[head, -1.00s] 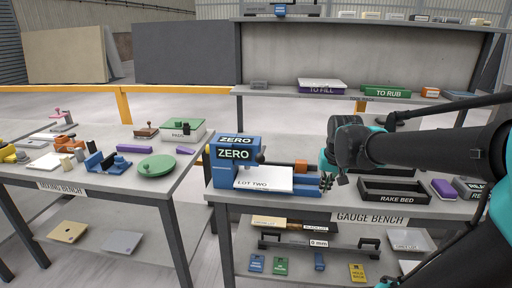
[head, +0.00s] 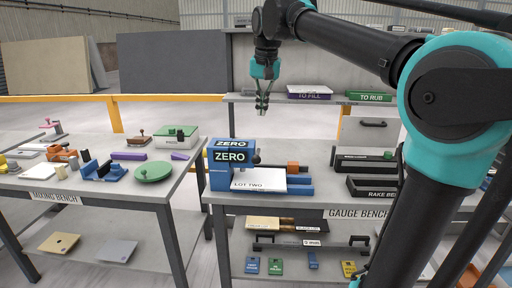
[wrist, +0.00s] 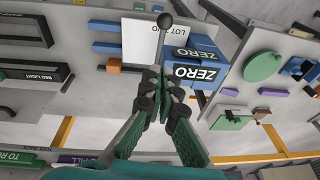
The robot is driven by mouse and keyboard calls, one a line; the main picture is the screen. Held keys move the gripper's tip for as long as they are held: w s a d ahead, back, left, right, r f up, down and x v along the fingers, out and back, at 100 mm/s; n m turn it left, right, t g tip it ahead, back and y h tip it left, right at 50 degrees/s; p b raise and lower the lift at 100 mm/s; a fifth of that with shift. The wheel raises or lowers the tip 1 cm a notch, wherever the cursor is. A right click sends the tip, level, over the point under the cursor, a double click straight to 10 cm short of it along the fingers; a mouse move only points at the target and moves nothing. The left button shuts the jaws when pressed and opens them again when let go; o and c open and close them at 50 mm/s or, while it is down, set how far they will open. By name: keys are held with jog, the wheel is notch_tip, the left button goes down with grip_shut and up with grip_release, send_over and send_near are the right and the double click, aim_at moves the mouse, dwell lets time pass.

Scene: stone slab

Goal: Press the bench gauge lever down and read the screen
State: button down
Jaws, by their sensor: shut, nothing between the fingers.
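The blue bench gauge (head: 219,180) stands at the left end of the gauge bench, with its screen (head: 230,155) reading ZERO. A white slab marked LOT TWO (head: 259,184) lies on its base. The gauge lever (wrist: 164,22) shows in the wrist view as a dark ball knob on a thin rod, over the slab. My gripper (head: 262,104) points down, shut and empty, above the gauge in the head view and clear of it. In the wrist view my gripper (wrist: 160,92) lies below the knob in the picture, apart from it.
An orange block (head: 293,168) sits at the gauge's right. Black trays, one marked RAKE BED (head: 378,194), stand further right. The mixing bench (head: 100,188) with a green disc (head: 154,171) is to the left.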

jog(key=shift+s+f+x, duration=0.1)
jog(key=shift+s+x, duration=0.35)
jog(key=shift+x, duration=1.7)
jog(key=shift+s+f+x, duration=0.1)
jog(key=shift+s+x, duration=0.35)
jog(key=shift+x, duration=1.7)
jog(key=shift+s+f+x, duration=0.1)
jog(key=shift+s+x, duration=0.35)
jog(key=shift+x, duration=1.75)
jog(key=shift+a, duration=0.15)
jog(key=shift+s+f+t, duration=0.5)
jog(key=shift+f+t, duration=0.25)
jog(key=shift+t, duration=0.05)
notch_tip(320, 180, down, 8)
jog(key=s+t, duration=0.1)
jog(key=t, duration=0.4)
jog(key=shift+f+t, duration=0.25)
jog(key=shift+t, duration=0.05)
